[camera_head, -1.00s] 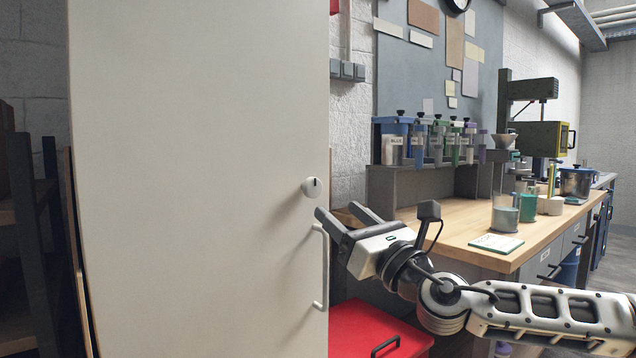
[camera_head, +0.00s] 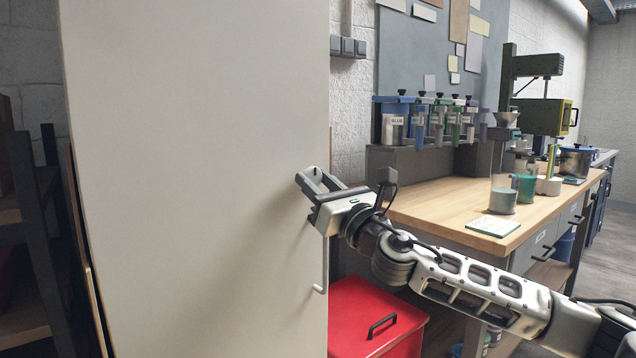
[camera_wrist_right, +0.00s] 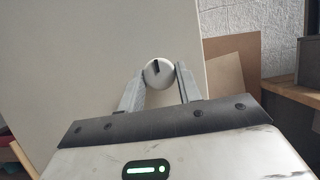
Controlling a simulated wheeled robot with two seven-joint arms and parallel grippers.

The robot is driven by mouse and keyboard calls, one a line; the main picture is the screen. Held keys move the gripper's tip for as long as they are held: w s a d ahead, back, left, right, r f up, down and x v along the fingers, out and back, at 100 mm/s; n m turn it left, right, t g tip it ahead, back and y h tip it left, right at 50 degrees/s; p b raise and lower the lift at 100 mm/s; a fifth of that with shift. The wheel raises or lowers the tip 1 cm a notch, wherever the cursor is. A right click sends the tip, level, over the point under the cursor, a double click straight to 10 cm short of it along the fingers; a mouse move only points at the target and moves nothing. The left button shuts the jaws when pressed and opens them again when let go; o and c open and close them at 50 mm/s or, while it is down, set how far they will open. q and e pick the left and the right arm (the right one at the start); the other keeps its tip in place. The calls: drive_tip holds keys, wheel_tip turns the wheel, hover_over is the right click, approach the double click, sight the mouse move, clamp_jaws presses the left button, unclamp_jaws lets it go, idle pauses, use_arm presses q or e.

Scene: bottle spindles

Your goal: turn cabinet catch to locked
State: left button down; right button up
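The cabinet catch (camera_wrist_right: 159,73) is a round white knob with a short black mark, pointing nearly straight up in the right wrist view. It sits on the pale cabinet door (camera_head: 195,170), near its right edge. My right gripper (camera_head: 308,179) is at the door by the catch and mostly hides it in the head view. In the right wrist view, the open fingers of the right gripper (camera_wrist_right: 160,78) stand one on each side of the knob. I cannot tell whether they touch it. My left gripper is not in view.
A white door handle (camera_head: 323,265) hangs below the catch, its upper part behind my gripper. A red box (camera_head: 375,318) stands low to the right. A wooden workbench (camera_head: 455,208) with jars and a machine is further right. Dark shelving (camera_head: 30,230) stands at the left.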

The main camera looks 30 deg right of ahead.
drive_tip(key=shift+c, duration=1.2)
